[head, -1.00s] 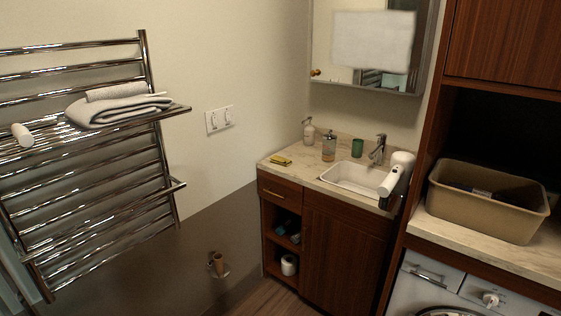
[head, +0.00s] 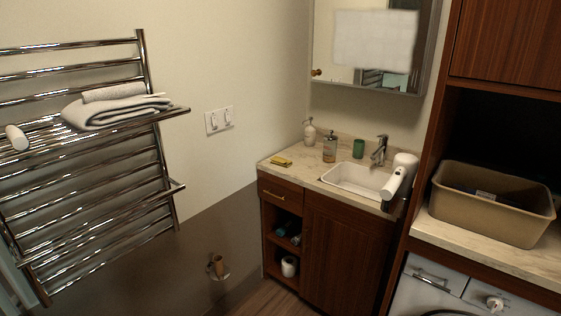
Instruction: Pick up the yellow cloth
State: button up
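A small folded yellow item (head: 281,161), which looks like the yellow cloth, lies flat on the front left part of the pale stone countertop (head: 300,172). It is left of the sink, and too small here to make out its folds. Nothing covers it. My gripper is not in view.
A towel rack (head: 100,170) projects at left. A tan bin (head: 490,205) stands at right.

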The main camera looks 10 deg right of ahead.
aim_at(278, 160)
jog(key=z, duration=0.05)
jog(key=i, duration=1.05)
jog(key=u, duration=0.4)
